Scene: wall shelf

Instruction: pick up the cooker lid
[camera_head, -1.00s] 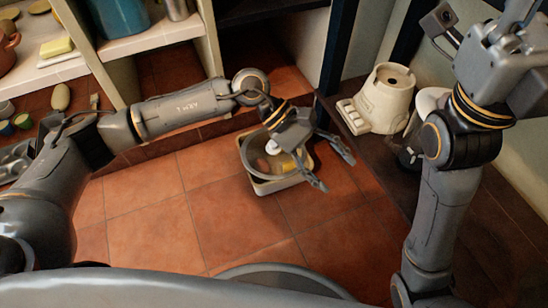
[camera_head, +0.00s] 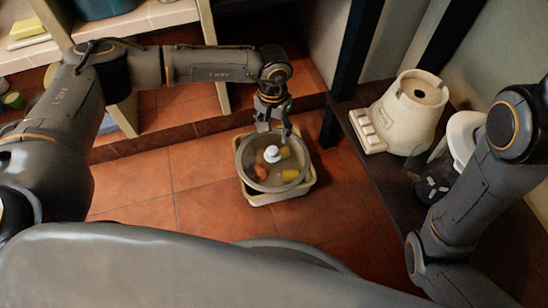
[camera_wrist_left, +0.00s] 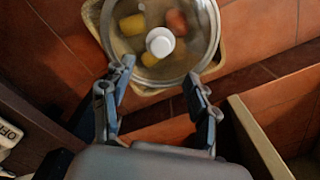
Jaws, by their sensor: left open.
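The cooker lid (camera_head: 262,174) is a clear glass disc with a metal rim and a white knob (camera_head: 272,154). It lies over a cream basket or pot (camera_head: 304,187) on the tiled floor, and orange and yellow pieces show through the glass. My left gripper (camera_head: 273,128) is open and empty at the lid's far edge, above it. In the left wrist view the lid (camera_wrist_left: 188,47) is ahead of the open fingers (camera_wrist_left: 158,92), with the knob (camera_wrist_left: 160,42) beyond the fingertips, roughly between their lines. My right gripper is outside the views.
A cream appliance base (camera_head: 403,112) stands on the dark ledge at right, with a dark and white item (camera_head: 437,178) next to it. Shelves with boards (camera_head: 150,18) stand at the back left. Open floor tiles (camera_head: 200,205) lie left of the lid.

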